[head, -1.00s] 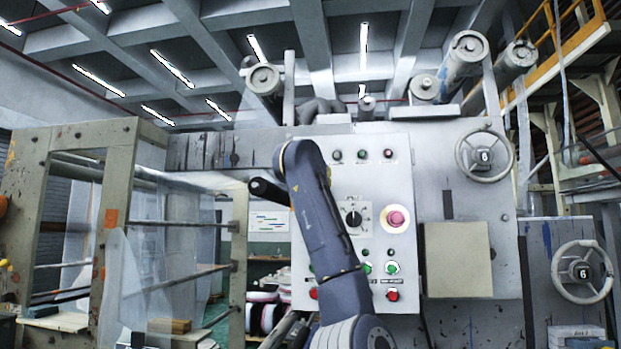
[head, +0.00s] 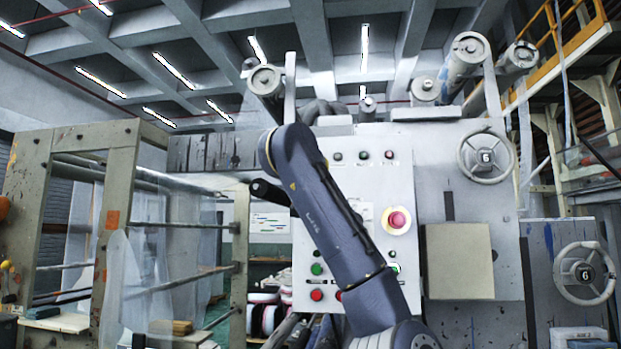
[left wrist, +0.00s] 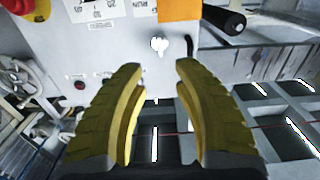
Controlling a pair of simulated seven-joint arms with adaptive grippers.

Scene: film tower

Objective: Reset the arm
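A dark blue-grey arm link of mine (head: 325,205) rises from the bottom centre of the head view and leans left at the top. It stands in front of the machine's control panel (head: 350,180) and covers part of it. No gripper shows in the head view. In the left wrist view my left gripper (left wrist: 157,68) has two yellow ribbed fingers, spread apart with nothing between them. The panel (left wrist: 110,40) lies beyond its tips, seen upside down. My right gripper is in neither view.
A red emergency button (head: 396,220) sits right of the arm, with red and green buttons below. A black handle (head: 268,191) sticks out to its left. Handwheels (head: 485,157) are at the right. A worn frame (head: 118,200) with plastic sheeting stands at the left.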

